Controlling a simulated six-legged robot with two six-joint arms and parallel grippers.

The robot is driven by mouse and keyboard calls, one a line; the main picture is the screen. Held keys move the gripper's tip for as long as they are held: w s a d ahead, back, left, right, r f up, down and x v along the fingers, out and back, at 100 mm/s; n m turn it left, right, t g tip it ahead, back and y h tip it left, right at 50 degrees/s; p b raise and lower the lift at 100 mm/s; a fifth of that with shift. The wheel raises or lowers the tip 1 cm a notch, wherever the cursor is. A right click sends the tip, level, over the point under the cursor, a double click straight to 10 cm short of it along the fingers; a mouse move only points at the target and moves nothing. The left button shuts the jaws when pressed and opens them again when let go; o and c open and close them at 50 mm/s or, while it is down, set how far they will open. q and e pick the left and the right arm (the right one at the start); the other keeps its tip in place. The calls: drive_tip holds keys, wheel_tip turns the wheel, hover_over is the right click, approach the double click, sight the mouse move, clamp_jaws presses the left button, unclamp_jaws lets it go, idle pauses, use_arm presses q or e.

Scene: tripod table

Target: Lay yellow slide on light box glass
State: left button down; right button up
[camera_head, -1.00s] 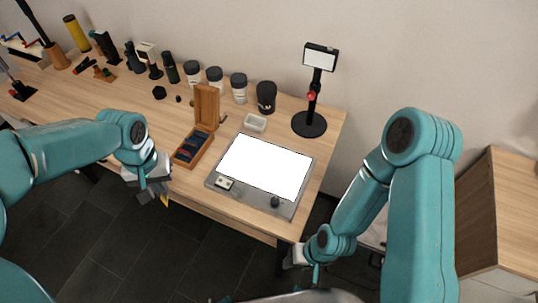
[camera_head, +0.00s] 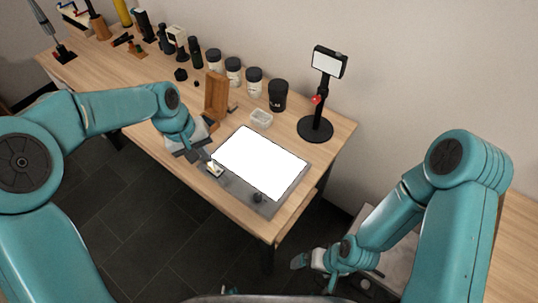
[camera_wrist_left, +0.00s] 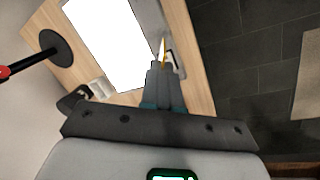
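The light box (camera_head: 239,188) lies on the wooden table, its glass (camera_head: 262,162) glowing white. The glass also fills much of the upper left wrist view (camera_wrist_left: 105,45). My left gripper (camera_head: 206,158) is at the left corner of the light box. In the left wrist view its fingers (camera_wrist_left: 164,66) are closed on the yellow slide (camera_wrist_left: 163,50), which shows as a thin yellow edge beside the glass, not over it. The slide is hard to make out in the head view. My right gripper (camera_head: 300,261) hangs off the table at lower right; its finger gap is unclear.
An open wooden slide box (camera_head: 215,95) stands behind my left gripper, partly hidden. A small clear dish (camera_head: 261,118), a black jar (camera_head: 278,95) and a stand with a black round base (camera_head: 315,129) are beyond the glass. The glass is bare.

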use_arm(q)
drive_tip(key=w+d+n+t+h+b, duration=0.1)
drive_tip(key=w+d+n+t+b, duration=0.1)
drive_tip(key=w+d+n, duration=0.25)
drive_tip(key=n+t+h+b, duration=0.3)
drive_tip(key=t+b, duration=0.3)
drive_tip(key=b, duration=0.6)
hover_over(268, 175)
drive_tip(key=shift+m, duration=0.25)
drive_tip(key=f, duration=0.9)
drive_tip(key=shift+w+a, duration=0.1)
drive_tip(key=shift+a, duration=0.1)
drive_tip(key=shift+d, duration=0.2)
drive_tip(key=shift+r+t, duration=0.1)
drive_tip(key=shift+t, duration=0.3)
drive_tip(key=shift+a+f, duration=0.1)
drive_tip(key=shift+f, duration=0.1)
drive_tip(key=shift+f+b, duration=0.6)
drive_tip(key=shift+b, duration=0.05)
drive_tip(key=shift+f+b, duration=0.65)
drive_tip(key=shift+f, duration=0.05)
drive_tip(key=shift+f+b, duration=1.4)
drive_tip(key=shift+f, duration=0.4)
use_arm(e)
wheel_tip(268, 175, down, 20)
drive_tip(key=shift+s+d+r, duration=0.15)
drive_tip(key=shift+d+r, duration=0.1)
